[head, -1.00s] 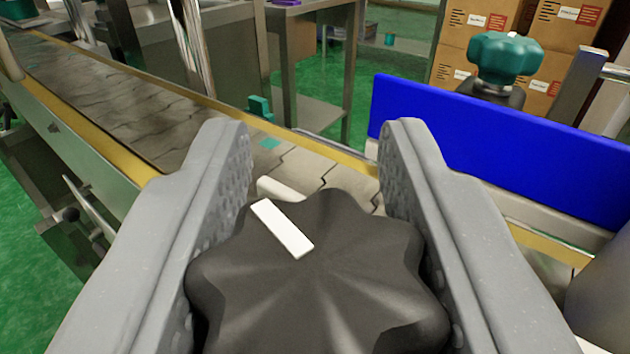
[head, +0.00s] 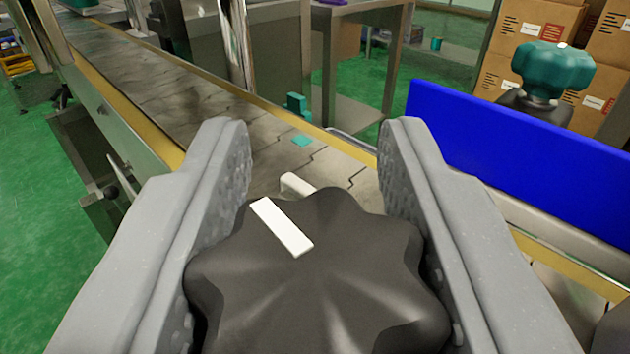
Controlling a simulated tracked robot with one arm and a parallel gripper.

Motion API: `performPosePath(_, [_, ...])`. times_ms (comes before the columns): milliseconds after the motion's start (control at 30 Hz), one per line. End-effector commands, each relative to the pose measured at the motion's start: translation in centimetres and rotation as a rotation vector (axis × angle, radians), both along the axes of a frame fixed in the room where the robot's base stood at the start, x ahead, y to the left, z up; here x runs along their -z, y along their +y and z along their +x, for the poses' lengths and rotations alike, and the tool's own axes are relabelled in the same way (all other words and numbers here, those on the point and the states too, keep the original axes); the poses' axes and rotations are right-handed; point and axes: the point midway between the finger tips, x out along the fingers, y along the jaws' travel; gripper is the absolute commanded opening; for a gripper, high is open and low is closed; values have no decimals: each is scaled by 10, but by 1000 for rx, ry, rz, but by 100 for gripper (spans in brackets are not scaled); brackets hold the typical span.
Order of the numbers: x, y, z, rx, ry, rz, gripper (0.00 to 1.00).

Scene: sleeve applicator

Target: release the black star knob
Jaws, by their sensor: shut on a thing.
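The black star knob (head: 320,290) fills the lower middle of the head view. It has rounded lobes and a white bar mark on its top. My gripper (head: 315,150) has its two grey fingers on either side of the knob, shut on it. The textured inner pads press against the knob's left and right lobes low in the picture, while the fingertips reach past it, apart. The knob's underside and whatever it is mounted on are hidden.
A conveyor (head: 190,95) with yellow edges runs from beyond the knob to the upper left. A blue panel (head: 520,160) stands at the right, with a teal star knob (head: 553,70) behind it. Cardboard boxes (head: 530,30) are stacked beyond. Green floor shows at left.

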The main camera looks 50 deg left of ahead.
Motion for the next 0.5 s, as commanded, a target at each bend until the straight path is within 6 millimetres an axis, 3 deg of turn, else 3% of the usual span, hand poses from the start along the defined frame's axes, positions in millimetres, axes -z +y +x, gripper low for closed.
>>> performPosePath(500, [-4,0,0,-39,-7,2,10])
